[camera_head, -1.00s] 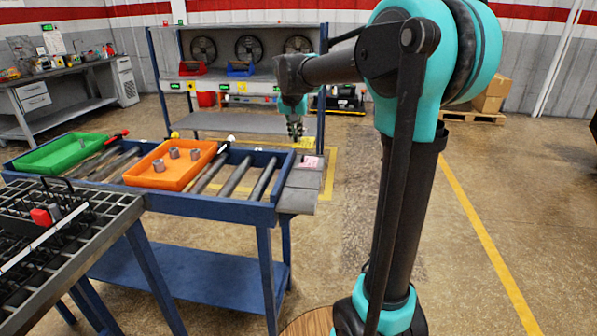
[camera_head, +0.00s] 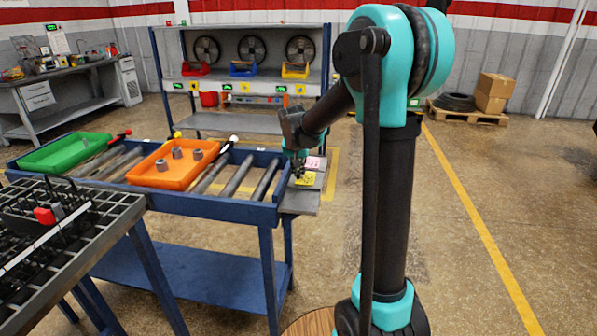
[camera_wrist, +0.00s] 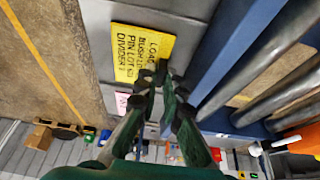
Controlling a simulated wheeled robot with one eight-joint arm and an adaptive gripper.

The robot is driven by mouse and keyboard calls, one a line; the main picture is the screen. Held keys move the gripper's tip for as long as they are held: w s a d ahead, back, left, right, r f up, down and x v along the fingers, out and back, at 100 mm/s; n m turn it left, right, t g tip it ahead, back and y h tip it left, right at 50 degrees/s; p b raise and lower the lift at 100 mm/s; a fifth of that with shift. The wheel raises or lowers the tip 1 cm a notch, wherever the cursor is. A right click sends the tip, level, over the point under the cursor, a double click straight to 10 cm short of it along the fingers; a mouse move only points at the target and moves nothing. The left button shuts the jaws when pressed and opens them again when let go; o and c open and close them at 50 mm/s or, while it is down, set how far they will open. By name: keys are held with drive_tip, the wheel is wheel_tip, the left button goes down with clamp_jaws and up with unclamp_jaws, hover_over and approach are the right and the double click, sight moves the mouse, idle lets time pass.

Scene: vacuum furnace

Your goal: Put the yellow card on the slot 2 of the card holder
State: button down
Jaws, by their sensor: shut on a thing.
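The yellow card (camera_head: 305,178) has black printed text and lies at or just over the grey card holder (camera_head: 301,202) at the right end of the blue roller table. My gripper (camera_head: 298,172) is low over the holder and shut on the card's edge. The yellow card (camera_wrist: 139,54) and my fingertips (camera_wrist: 160,77) also show in the wrist view. I cannot tell whether the card touches the holder. A pink card (camera_head: 316,163) sits on the holder just behind the yellow one. The slot edges are too small to make out.
On the roller table's bare rollers (camera_head: 232,180) stand an orange tray (camera_head: 150,181) with grey parts and a green tray (camera_head: 62,155). A dark grid-topped table (camera_head: 110,220) is at front left. A shelf with bins (camera_head: 243,69) stands behind.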

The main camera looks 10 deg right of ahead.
drive_tip(key=shift+f, duration=0.1)
drive_tip(key=c, duration=1.9)
unclamp_jaws()
drive_tip(key=shift+c, duration=0.2)
drive_tip(key=v, duration=1.2)
